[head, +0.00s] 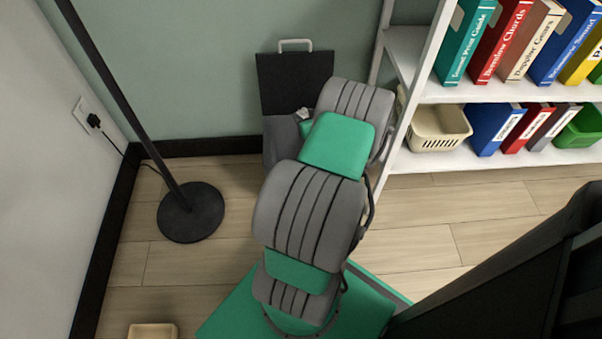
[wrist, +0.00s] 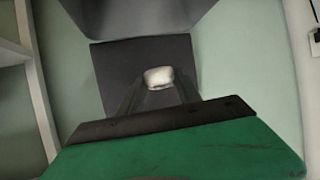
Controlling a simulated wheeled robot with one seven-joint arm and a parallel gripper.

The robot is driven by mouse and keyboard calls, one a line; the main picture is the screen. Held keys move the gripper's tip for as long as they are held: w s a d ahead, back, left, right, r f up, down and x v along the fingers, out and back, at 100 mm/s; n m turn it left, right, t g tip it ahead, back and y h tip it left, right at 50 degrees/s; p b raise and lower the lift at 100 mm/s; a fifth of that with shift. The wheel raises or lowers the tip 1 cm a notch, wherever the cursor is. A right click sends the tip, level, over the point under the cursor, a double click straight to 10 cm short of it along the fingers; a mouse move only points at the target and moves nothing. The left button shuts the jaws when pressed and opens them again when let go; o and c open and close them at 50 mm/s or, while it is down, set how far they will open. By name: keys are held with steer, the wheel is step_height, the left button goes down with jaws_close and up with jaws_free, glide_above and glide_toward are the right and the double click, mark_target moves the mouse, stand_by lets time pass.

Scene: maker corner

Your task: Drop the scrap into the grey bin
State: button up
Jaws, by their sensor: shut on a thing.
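The scrap is a small crumpled white piece (head: 303,113) near the bin. In the wrist view the scrap (wrist: 158,77) sits between the tips of my two fingers. My gripper (wrist: 158,82) is shut on it. The grey bin (head: 278,141) stands against the green wall, with its dark lid (head: 295,75) raised upright behind it. In the head view my arm covers the bin's right side and most of its opening. The scrap appears in front of the lid, near the bin's top; its exact height over the opening is unclear.
A white shelf unit (head: 520,92) with binders and a cream basket (head: 438,128) stands close on the right. A black lamp stand (head: 188,212) is on the floor to the left. A cable runs to a wall socket. A small cream tray (head: 152,331) lies at the lower left.

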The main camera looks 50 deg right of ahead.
step_height(320, 180, down, 6)
steer(key=b, duration=0.4)
steer(key=o, duration=1.4)
steer(key=shift+d, duration=0.1)
steer(key=p+v, duration=0.3)
steer(key=v, duration=0.5)
steer(key=shift+w, duration=0.1)
